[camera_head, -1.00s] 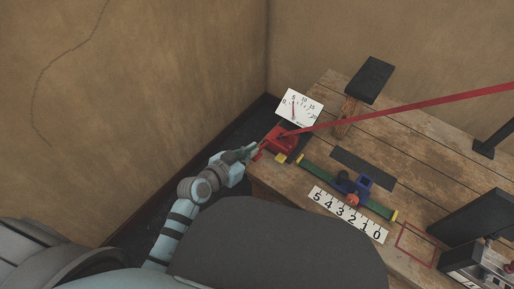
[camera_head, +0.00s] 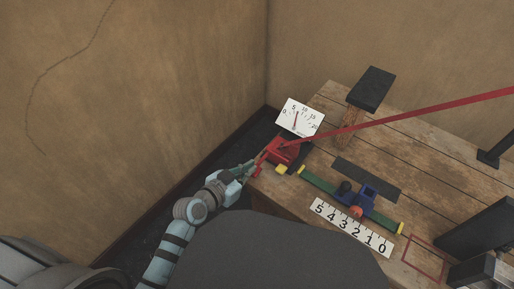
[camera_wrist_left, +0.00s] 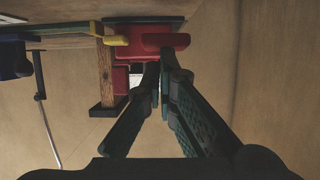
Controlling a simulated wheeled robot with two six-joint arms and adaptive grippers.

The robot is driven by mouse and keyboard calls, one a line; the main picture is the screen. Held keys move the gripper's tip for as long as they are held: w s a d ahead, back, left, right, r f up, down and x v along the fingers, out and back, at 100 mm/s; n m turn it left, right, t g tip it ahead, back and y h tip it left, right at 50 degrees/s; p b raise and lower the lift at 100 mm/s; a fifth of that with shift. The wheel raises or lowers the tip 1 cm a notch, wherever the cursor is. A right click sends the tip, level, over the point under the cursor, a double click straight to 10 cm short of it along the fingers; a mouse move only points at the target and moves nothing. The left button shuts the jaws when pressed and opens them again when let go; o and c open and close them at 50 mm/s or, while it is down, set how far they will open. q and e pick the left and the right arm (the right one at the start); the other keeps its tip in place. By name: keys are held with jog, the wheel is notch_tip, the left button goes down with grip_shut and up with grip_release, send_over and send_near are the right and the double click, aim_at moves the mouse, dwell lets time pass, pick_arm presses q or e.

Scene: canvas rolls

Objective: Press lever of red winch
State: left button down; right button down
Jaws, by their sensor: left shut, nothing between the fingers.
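The red winch (camera_head: 283,150) sits at the near left corner of the wooden table, with a long red strap running from it to the upper right. A small red lever (camera_head: 258,166) sticks out on its left side; the lever's red end (camera_wrist_left: 165,41) also shows in the left wrist view. My left gripper (camera_head: 253,165) is shut and empty, its tips close beside the lever. In the wrist view my gripper's tips (camera_wrist_left: 159,70) appear just below the lever; I cannot tell whether they touch it. My right gripper is not in view.
A white dial board (camera_head: 300,117) stands behind the winch. A green rail with a blue slider (camera_head: 365,194) and a white number scale (camera_head: 351,228) lie to the right. A black-topped wooden post (camera_head: 371,90) stands behind. Walls are close on the left.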

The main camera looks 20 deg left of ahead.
pick_arm(q)
jog(key=shift+s+f, duration=0.15)
jog(key=shift+f, duration=0.1)
